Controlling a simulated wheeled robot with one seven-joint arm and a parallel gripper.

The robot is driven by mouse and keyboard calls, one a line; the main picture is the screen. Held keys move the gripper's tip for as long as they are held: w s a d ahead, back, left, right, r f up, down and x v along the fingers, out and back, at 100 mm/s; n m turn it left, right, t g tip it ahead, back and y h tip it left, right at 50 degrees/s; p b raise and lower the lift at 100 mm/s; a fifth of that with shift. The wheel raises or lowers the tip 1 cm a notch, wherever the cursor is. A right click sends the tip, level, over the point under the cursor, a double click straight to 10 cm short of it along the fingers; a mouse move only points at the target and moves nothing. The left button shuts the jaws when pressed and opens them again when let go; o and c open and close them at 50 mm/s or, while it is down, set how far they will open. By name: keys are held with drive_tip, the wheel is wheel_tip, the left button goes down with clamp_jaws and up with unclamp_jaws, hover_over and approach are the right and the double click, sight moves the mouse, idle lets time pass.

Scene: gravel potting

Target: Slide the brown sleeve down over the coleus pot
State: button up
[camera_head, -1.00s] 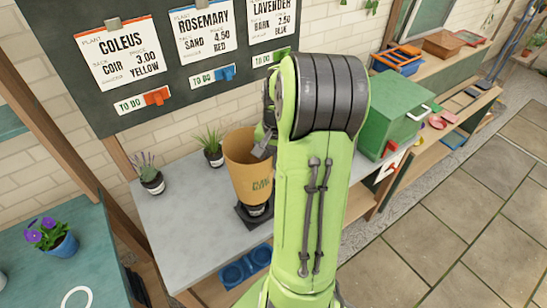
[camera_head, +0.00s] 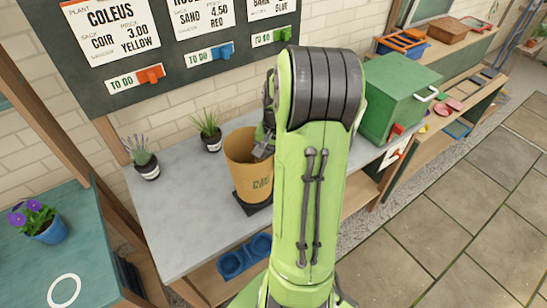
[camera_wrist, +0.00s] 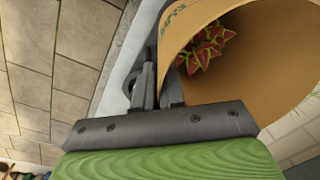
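The brown sleeve (camera_head: 248,175), a tall tapered cylinder with dark lettering, stands about upright on the grey bench. Its lower end is at or just above a black base (camera_head: 258,206); I cannot tell if they touch. The wrist view looks into the sleeve (camera_wrist: 270,60), where the red and green coleus leaves (camera_wrist: 205,48) show. The coleus pot itself is hidden by the sleeve. My gripper (camera_wrist: 160,78) has its fingers on either side of the sleeve's rim and appears shut on it. In the head view, my gripper (camera_head: 264,146) is partly hidden by my arm.
A lavender pot (camera_head: 146,165) and a spiky green plant (camera_head: 209,133) stand on the bench (camera_head: 190,215) to the left of and behind the sleeve. A green box (camera_head: 395,97) stands to the right. A board with plant cards (camera_head: 120,30) hangs behind.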

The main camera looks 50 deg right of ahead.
drive_tip(key=o, duration=0.5)
drive_tip(key=r+p, duration=0.1)
drive_tip(key=r, duration=0.4)
drive_tip(key=r+p, duration=0.1)
drive_tip(key=r, duration=0.4)
drive_tip(key=s+r+p, duration=0.1)
drive_tip(key=r, duration=0.4)
drive_tip(key=shift+d+r+p, duration=0.25)
drive_tip(key=shift+r+p, duration=0.05)
drive_tip(key=shift+r, duration=0.05)
drive_tip(key=shift+a, duration=0.1)
